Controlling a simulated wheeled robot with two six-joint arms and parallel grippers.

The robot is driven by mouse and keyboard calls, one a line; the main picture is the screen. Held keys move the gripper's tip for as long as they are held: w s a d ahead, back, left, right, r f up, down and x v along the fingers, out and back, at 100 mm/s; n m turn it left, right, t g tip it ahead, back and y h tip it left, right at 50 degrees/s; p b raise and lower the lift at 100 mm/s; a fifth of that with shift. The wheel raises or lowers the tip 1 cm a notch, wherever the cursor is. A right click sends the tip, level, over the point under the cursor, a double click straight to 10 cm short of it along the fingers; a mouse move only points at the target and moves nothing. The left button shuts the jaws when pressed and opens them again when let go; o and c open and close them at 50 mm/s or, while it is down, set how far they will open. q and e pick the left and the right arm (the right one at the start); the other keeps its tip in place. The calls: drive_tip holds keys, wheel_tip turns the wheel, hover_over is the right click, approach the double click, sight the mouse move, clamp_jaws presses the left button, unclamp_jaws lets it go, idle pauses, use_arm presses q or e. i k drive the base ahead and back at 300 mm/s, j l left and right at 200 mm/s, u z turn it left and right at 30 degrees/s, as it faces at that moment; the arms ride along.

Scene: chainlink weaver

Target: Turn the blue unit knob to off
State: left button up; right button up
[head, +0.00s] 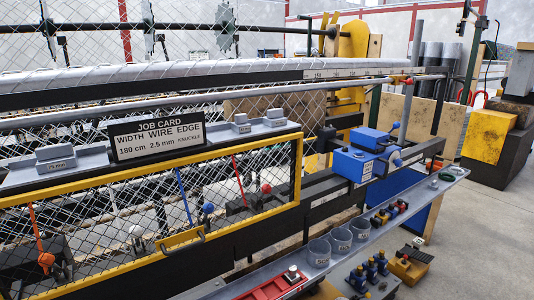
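A blue unit (354,163) is mounted on the dark rail of the weaving machine, right of centre in the head view. A second blue block (369,139) sits just behind it. I cannot tell which of these is the knob, and no on or off marking is readable. Neither of my grippers is in view, and nothing touches the blue unit.
A yellow-framed mesh guard (184,238) fills the lower left, with a job card (157,136) above it. A grey shelf (402,208) below the unit carries several cups, a red tray (272,286) and small parts. Open floor lies at the right.

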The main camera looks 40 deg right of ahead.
sight(398, 162)
drive_tip(key=z, duration=2.05)
drive_tip(key=i+l+z, duration=0.1)
drive_tip(key=i+l, duration=0.7)
drive_tip(key=i, duration=0.15)
drive_tip(key=z, duration=0.05)
